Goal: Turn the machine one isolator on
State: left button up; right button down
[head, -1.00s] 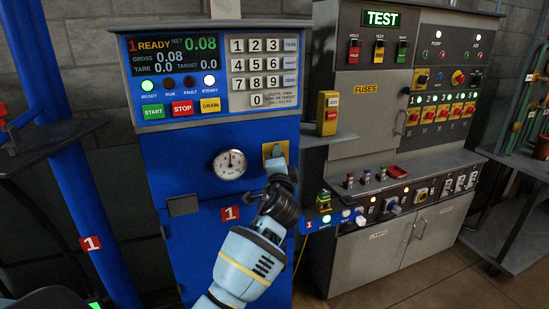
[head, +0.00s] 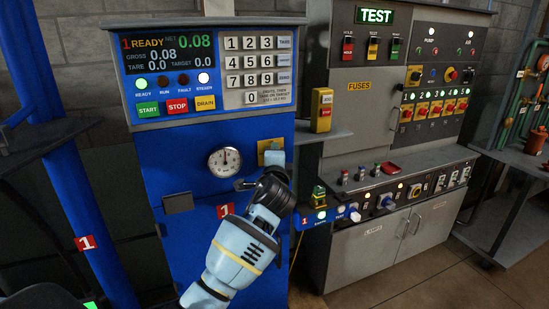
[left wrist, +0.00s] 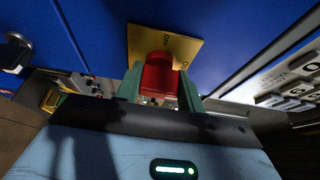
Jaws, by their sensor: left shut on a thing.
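The machine one isolator is a red knob (left wrist: 158,74) on a yellow plate (left wrist: 190,48), set on the front of the blue cabinet (head: 185,225) marked 1. My left gripper (left wrist: 160,90) is shut on the red knob, with one green finger on each side. In the head view the left gripper (head: 275,160) covers the knob, and only part of the yellow plate (head: 264,146) shows. My right gripper is not in view.
The display (head: 168,54) reads 1 READY; ready and steady lamps are lit. A small blue control box (head: 328,216) is close right of my wrist. The grey test bench (head: 365,240) stands further right.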

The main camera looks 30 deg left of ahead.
pick_arm(q)
jog(key=o, duration=1)
jog(key=v, duration=0.8)
jog(key=shift+w, duration=0.1)
jog(key=s+d+f+n+g+h, duration=0.15)
jog(key=s+f, duration=0.25)
jog(key=f, duration=0.5)
jog(key=s+d+f+n+g+h, duration=0.1)
jog(key=s+d+f+h, duration=0.2)
jog(key=f, duration=0.7)
jog(key=s+f+n+g+h, duration=0.1)
jog(key=s+f+h, duration=0.1)
jog(key=s+f, duration=0.55)
jog(key=s+d+f+n+g+h, duration=0.1)
jog(key=s+f+n, duration=0.2)
jog(key=s+f, duration=0.5)
jog(key=s+d+f+n+g+h, duration=0.2)
jog(key=s+f+n, duration=0.2)
jog(key=s, duration=1.1)
notch_tip(320, 180, down, 4)
jog(key=shift+r, duration=0.15)
